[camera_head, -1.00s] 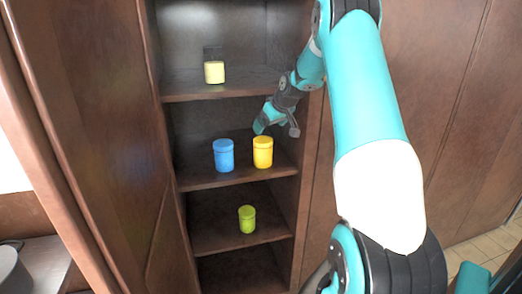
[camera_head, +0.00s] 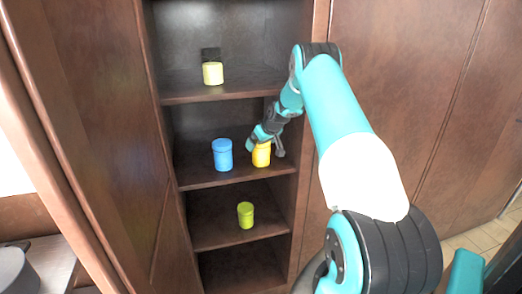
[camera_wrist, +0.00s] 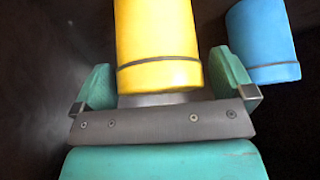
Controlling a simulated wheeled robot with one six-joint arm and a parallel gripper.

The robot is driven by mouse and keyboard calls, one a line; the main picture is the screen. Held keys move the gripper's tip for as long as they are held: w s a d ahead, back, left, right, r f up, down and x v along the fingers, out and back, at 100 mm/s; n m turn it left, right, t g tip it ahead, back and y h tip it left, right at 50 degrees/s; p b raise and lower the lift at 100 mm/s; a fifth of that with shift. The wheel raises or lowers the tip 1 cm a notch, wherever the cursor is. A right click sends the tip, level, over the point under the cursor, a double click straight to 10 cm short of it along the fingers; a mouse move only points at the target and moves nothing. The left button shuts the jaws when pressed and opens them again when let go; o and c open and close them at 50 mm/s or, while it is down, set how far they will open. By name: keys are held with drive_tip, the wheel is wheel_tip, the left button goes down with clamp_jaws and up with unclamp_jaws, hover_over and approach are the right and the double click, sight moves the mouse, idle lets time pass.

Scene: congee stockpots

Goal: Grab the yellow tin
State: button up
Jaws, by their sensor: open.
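The yellow tin (camera_head: 261,155) stands upright on the middle shelf of the cabinet, right of the blue tin (camera_head: 222,155). My gripper (camera_head: 264,145) is at the tin, and my arm partly hides the tin's top in the head view. In the wrist view the yellow tin (camera_wrist: 157,45) lies between the two teal fingers of my gripper (camera_wrist: 168,85), with a visible gap on the left side. The right finger is close to the tin; I cannot tell whether it touches. The blue tin (camera_wrist: 264,42) is just beyond the right finger.
A pale yellow tin (camera_head: 213,73) stands on the upper shelf and a green tin (camera_head: 245,215) on the lower shelf. The cabinet's right side wall is close to my gripper. A grey pot (camera_head: 12,272) is at lower left.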

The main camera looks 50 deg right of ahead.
drive_tip(key=shift+w+f, duration=0.1)
drive_tip(key=shift+f, duration=0.05)
drive_tip(key=c, duration=1)
drive_tip(key=shift+c, duration=0.3)
drive_tip(key=shift+r, duration=0.2)
